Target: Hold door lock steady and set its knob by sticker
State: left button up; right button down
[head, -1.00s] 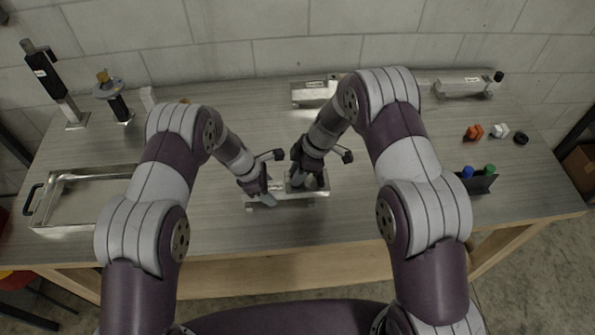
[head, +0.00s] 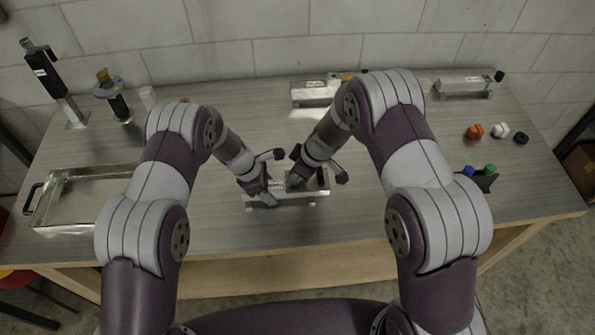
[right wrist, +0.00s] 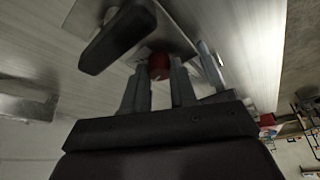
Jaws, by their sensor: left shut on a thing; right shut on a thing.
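The door lock (head: 292,197) is a low silver metal bar on small feet near the front middle of the table. My left gripper (head: 262,198) is shut on the left part of the lock body. My right gripper (head: 297,184) points down over its right part. In the right wrist view, the right gripper's fingers (right wrist: 160,72) stand on both sides of a dark red knob (right wrist: 158,65) and are shut on it. The knob is hidden behind the gripper in the head view. I cannot make out the sticker or the knob's angle.
Similar metal locks stand at the back middle (head: 312,94) and back right (head: 463,87). A metal tray (head: 85,172) lies at the left. Orange (head: 474,131), white and black knobs and a dark holder (head: 482,183) are at the right. The table in front of the lock is clear.

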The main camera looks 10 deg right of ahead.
jog(key=shift+m+t, duration=0.5)
jog(key=shift+m, duration=0.8)
jog(key=shift+m+h, duration=0.3)
jog(key=c, duration=0.9)
grip_release()
jog(key=v, duration=1.2)
jog(key=shift+a, duration=0.1)
pick_arm(q)
jog(key=o, duration=1.4)
